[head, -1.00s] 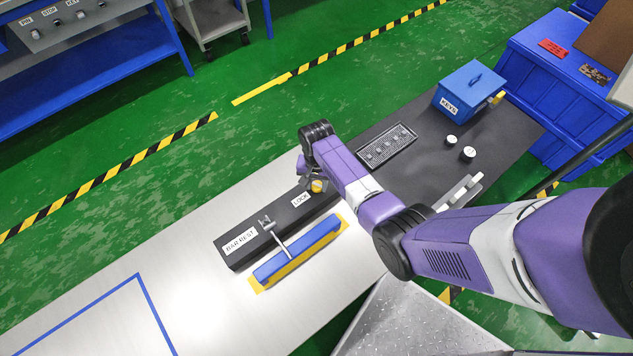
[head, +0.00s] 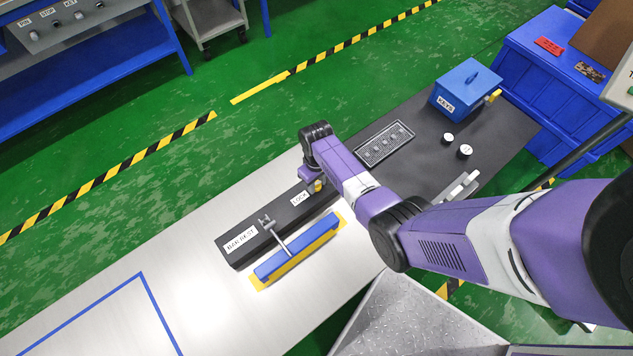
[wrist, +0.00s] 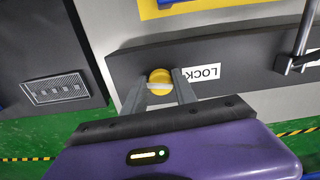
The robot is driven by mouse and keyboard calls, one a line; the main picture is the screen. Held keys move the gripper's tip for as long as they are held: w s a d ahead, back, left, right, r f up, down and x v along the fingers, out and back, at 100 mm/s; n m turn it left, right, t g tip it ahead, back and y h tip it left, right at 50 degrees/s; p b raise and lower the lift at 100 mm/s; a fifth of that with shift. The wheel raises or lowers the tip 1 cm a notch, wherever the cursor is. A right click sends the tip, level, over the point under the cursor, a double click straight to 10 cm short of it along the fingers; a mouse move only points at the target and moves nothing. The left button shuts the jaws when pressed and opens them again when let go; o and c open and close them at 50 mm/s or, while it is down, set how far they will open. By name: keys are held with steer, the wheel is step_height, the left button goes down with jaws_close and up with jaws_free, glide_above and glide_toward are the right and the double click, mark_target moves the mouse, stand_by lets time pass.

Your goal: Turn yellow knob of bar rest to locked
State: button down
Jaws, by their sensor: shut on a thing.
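The bar rest is a long dark block (head: 263,236) on the metal table, with a "BAR REST" label at its left end and a "LOCK" label (wrist: 202,73) near its right end. The yellow knob (wrist: 160,78) sits on the block beside the "LOCK" label, with a pale bar across its face. It also shows in the head view (head: 318,186), partly under my arm. My gripper (wrist: 161,86) is shut on the yellow knob, one finger on each side.
A blue bar on a yellow strip (head: 297,249) lies in front of the block. A dark mat (head: 430,135) holds a grille panel (head: 385,145), two white-topped knobs and a blue "KEYS" box (head: 466,88). The table's left part is clear.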

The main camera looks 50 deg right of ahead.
mark_target(317, 184)
steer(key=shift+w+d+n, duration=0.1)
steer(key=shift+n, duration=1)
steer(key=c, duration=1)
jaws_free()
steer(key=shift+r, duration=0.1)
steer(key=shift+r+p, duration=0.5)
steer(key=shift+r, duration=3.35)
